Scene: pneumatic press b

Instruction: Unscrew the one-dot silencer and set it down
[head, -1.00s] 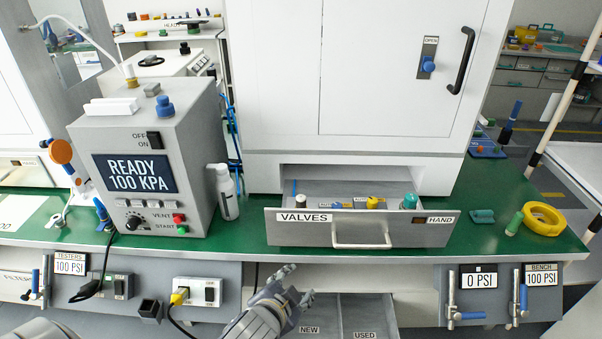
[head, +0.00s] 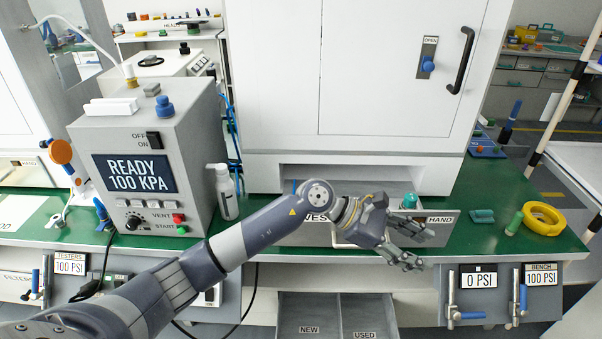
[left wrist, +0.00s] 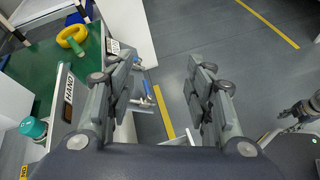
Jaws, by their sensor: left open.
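My left gripper (head: 422,248) is open and empty in front of the right part of the VALVES drawer (head: 290,234). In the left wrist view its two fingers (left wrist: 163,75) stand wide apart, with only floor and bench fittings behind them. A teal capped part (head: 408,201) stands in the drawer's right end, behind the gripper. It also shows at the left edge of the left wrist view (left wrist: 33,127). I cannot make out a dot mark on any part, so the one-dot silencer cannot be told. Grey links at the right edge of the left wrist view look like my right gripper (left wrist: 303,112); its jaws are unclear.
Open NEW and USED bins (head: 335,310) are below the drawer.

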